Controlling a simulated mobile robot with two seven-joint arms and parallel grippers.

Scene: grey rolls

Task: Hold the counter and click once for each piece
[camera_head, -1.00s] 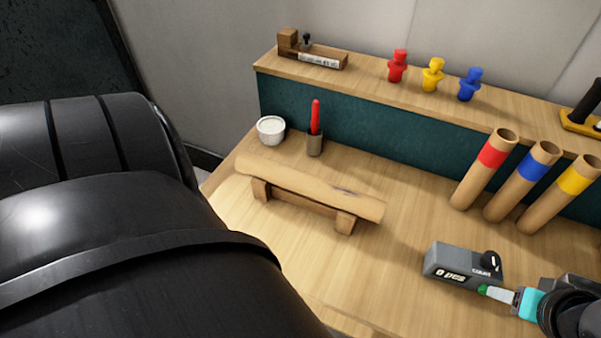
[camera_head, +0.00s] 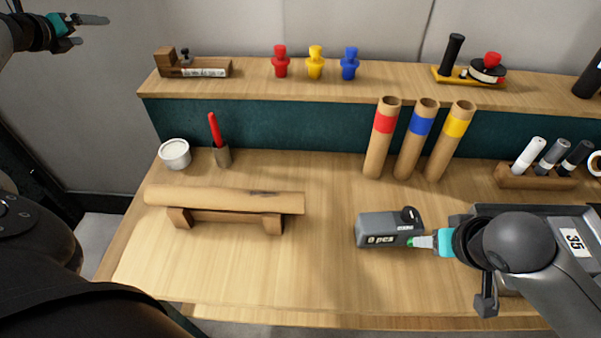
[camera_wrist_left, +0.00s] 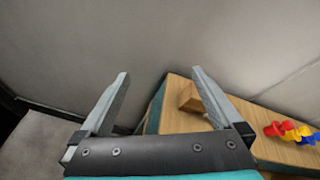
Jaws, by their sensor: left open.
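The counter (camera_head: 388,230) is a grey box on the bench, right of the middle, with a black knob on top. Its front display reads "0 pcs". My right gripper (camera_head: 424,242) comes in from the right, its pale fingertips at the green button on the counter's right end. From this angle I cannot tell whether its fingers are parted or whether they press the button. My left gripper (camera_head: 92,31) is raised at the top left, open and empty, away from the bench. In the left wrist view its two fingers (camera_wrist_left: 160,85) stand wide apart with nothing between them.
A beige roll (camera_head: 225,199) lies on a wooden stand. Three banded tubes (camera_head: 416,140) lean at the back. Coloured pegs (camera_head: 315,64) and a wooden block tool (camera_head: 195,66) sit on the shelf. A white cup (camera_head: 174,154) stands back left. The bench's front middle is clear.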

